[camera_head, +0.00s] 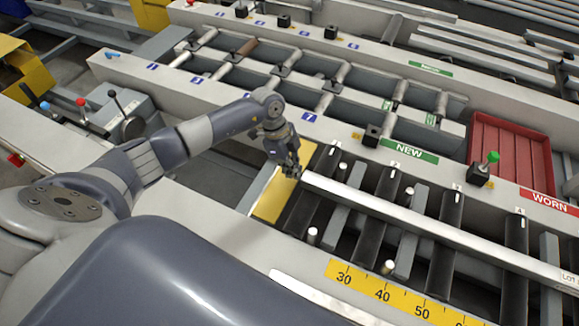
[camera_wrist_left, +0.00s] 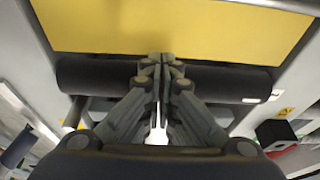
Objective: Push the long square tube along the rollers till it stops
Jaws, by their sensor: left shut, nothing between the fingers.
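The long square tube (camera_head: 430,228) is pale and lies across the black rollers (camera_head: 385,190), running from mid-picture to the right edge in the head view. My left gripper (camera_head: 292,168) is shut and empty, with its fingertips close to the tube's near left end. I cannot tell whether they touch it. In the left wrist view the shut fingers (camera_wrist_left: 161,62) point over a black roller (camera_wrist_left: 215,80) toward a yellow plate (camera_wrist_left: 180,28). The tube's far end is outside the head view. My right gripper is not in view.
A yellow ruler strip (camera_head: 395,298) runs along the front rail. Short upright pins (camera_head: 312,236) stand between the rollers. Behind are the green NEW label (camera_head: 408,151), a red tray (camera_head: 505,150) and a green-knobbed lever (camera_head: 490,160).

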